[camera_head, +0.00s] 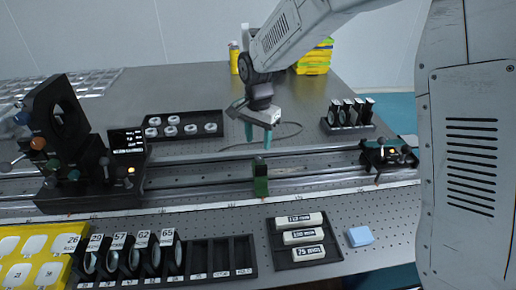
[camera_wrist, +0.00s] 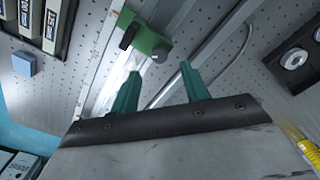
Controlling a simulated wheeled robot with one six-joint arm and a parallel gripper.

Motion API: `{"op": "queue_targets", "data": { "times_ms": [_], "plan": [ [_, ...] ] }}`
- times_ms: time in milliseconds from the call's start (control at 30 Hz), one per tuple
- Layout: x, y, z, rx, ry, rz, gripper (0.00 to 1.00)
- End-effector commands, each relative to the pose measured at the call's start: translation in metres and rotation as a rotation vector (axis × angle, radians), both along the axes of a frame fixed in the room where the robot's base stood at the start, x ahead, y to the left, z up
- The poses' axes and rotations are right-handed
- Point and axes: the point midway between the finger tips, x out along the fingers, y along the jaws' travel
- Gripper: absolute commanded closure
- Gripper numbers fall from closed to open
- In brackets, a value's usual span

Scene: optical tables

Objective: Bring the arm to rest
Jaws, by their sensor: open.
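My gripper (camera_head: 258,136) hangs from the arm above the rail in the middle of the optical table (camera_head: 200,85). Its two teal fingers are apart with nothing between them. In the wrist view the open fingers (camera_wrist: 160,92) point toward the rail. A green rail carrier (camera_head: 260,182) sits on the rail just below the fingertips in the head view. It also shows in the wrist view (camera_wrist: 148,40), beyond the fingertips and apart from them. My arm reaches in from the upper right.
A black holder with numbered lenses (camera_head: 210,279) and a tray of labelled blocks (camera_head: 289,264) stand in front, with a blue block (camera_head: 360,236). A tray of rings (camera_head: 180,138) lies behind the rail. Black optical mounts (camera_head: 62,140) stand left; another mount (camera_head: 388,156) stands right.

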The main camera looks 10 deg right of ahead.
Motion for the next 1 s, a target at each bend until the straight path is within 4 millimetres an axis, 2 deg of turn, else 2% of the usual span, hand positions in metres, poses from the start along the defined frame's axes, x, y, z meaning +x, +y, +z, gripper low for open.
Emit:
{"op": "queue_targets", "data": {
  "times_ms": [100,200,533,667,767,1000],
  "plan": [
    [0.000,0.000,0.012,0.000,-0.001,0.000,0.54],
    [0.000,0.000,0.016,0.000,0.000,0.000,0.54],
    [0.000,0.000,0.017,-0.001,0.001,0.012,0.54],
    [-0.005,-0.002,0.015,-0.007,0.021,0.106,0.54],
    [-0.029,-0.010,0.006,-0.020,0.085,0.239,0.54],
    [-0.099,-0.055,0.043,-0.009,0.150,0.512,0.54]
  ]
}}
